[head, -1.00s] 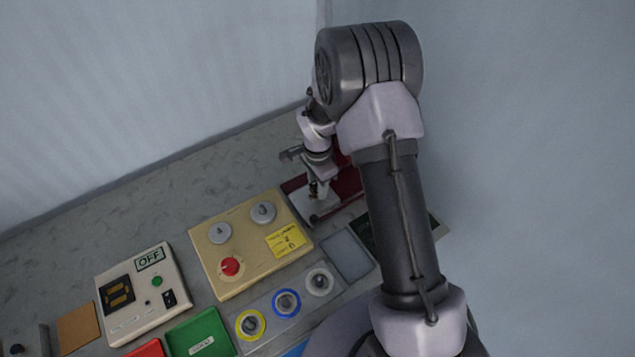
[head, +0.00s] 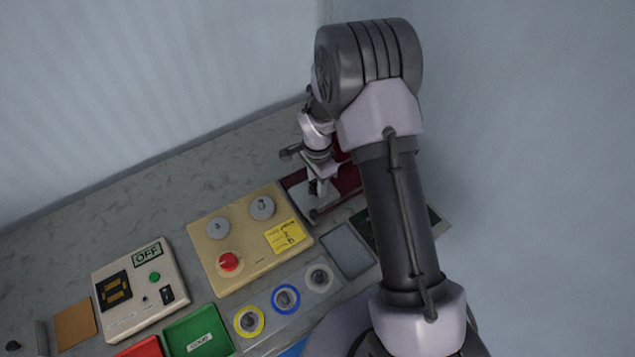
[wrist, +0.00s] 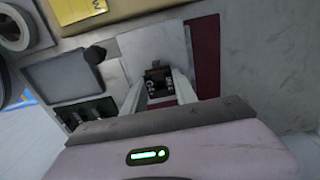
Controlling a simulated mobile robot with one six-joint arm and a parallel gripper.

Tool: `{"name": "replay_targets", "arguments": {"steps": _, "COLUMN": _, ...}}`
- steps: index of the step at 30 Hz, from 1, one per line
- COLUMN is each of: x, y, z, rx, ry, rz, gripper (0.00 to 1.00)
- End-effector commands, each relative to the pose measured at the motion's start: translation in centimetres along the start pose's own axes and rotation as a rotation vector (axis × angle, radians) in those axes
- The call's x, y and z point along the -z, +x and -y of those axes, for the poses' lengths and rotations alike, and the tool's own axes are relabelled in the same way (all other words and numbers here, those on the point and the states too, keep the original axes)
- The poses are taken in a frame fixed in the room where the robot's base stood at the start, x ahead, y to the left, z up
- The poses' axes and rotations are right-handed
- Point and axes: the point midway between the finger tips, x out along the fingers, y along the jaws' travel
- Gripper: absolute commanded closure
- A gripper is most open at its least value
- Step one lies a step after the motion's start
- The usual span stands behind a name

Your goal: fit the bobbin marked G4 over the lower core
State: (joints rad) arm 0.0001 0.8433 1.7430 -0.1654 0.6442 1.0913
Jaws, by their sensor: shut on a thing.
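My gripper (wrist: 159,92) is shut on a small dark bobbin (wrist: 158,84), which sits between the two pale fingers in the wrist view. Pale marks show on the bobbin, but they are too small to read surely. In the head view my gripper (head: 318,188) is over the pale plate of the red winder (head: 348,180), partly behind my arm. The winder's red part (wrist: 206,55) and pale plate (wrist: 150,42) also show in the wrist view. The lower core cannot be made out; the bobbin and fingers cover that area. I cannot tell whether the bobbin touches it.
A beige panel (head: 235,272) with two grey knobs, a red knob and a yellow note stands left of the winder. A grey tray (head: 347,250), a dark green tray (head: 436,216) and a strip with ringed spools (head: 285,299) lie in front. An OFF box (head: 140,290) stands further left.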

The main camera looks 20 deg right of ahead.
Motion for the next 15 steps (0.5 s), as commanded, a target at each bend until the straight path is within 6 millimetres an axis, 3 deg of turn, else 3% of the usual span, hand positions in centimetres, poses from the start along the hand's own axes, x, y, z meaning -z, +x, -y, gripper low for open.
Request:
{"name": "replay_targets", "arguments": {"steps": 1, "x": 0.0, "y": 0.24, "z": 0.0, "rx": 0.0, "ry": 0.0, "rz": 0.0, "gripper": 0.92}}
{"name": "replay_targets", "arguments": {"steps": 2, "x": 0.0, "y": 0.13, "z": 0.01, "rx": 0.0, "ry": 0.0, "rz": 0.0, "gripper": 0.6}}
{"name": "replay_targets", "arguments": {"steps": 5, "x": 0.0, "y": 0.07, "z": 0.01, "rx": 0.0, "ry": 0.0, "rz": 0.0, "gripper": 0.41}}
{"name": "replay_targets", "arguments": {"steps": 15, "x": 0.01, "y": -0.25, "z": 0.03, "rx": 0.001, "ry": 0.0, "rz": 0.0, "gripper": 0.41}}
